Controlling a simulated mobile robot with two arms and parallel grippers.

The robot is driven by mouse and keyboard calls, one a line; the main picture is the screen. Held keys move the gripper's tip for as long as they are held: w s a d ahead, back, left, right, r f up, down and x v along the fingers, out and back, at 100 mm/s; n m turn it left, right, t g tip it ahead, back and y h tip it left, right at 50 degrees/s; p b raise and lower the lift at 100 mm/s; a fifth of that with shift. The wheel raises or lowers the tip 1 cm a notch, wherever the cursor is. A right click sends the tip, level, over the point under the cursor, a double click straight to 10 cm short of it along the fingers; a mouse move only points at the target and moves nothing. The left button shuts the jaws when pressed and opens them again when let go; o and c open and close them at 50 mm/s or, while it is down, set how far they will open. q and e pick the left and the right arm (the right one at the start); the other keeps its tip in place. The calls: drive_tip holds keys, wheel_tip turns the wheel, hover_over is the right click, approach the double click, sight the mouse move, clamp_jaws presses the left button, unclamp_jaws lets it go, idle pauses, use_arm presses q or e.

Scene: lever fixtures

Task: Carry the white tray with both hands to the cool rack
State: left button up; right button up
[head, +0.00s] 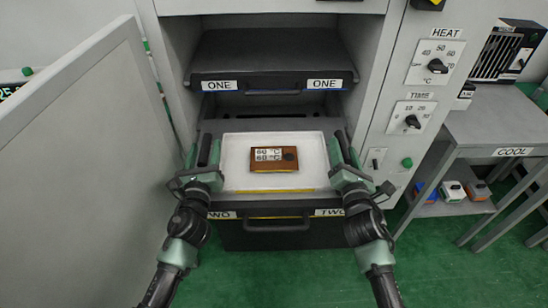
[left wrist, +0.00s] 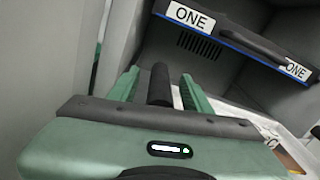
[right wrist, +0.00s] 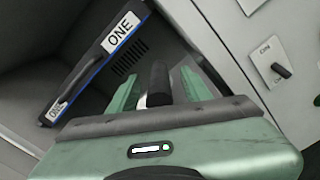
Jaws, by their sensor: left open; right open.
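The white tray (head: 236,165) sits on the pulled-out lower shelf labelled TWO, inside the cabinet. It carries a brown block (head: 273,167) with "60 °C" labels. A dark bar handle stands at each side of the tray. My left gripper (head: 203,156) is at the left handle; in the left wrist view the dark bar (left wrist: 160,85) lies between its open fingers. My right gripper (head: 347,154) is at the right handle; in the right wrist view the dark bar (right wrist: 159,82) lies between its open fingers. The cool rack (head: 495,125), a grey table labelled COOL, stands at right.
Shelf ONE (head: 270,75) is above the tray. The cabinet door (head: 75,150) stands open at left. A control panel with HEAT (head: 435,66) and TIME (head: 412,120) knobs is at right. A fan unit (head: 505,50) stands at the back of the rack; its front top is clear.

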use_arm(q)
drive_tip(key=shift+w, duration=0.4)
use_arm(e)
drive_tip(key=shift+w, duration=0.25)
use_arm(q)
clamp_jaws()
use_arm(e)
clamp_jaws()
use_arm(q)
drive_tip(key=shift+s, duration=0.1)
idle(0.5)
use_arm(e)
drive_tip(key=shift+r, duration=0.1)
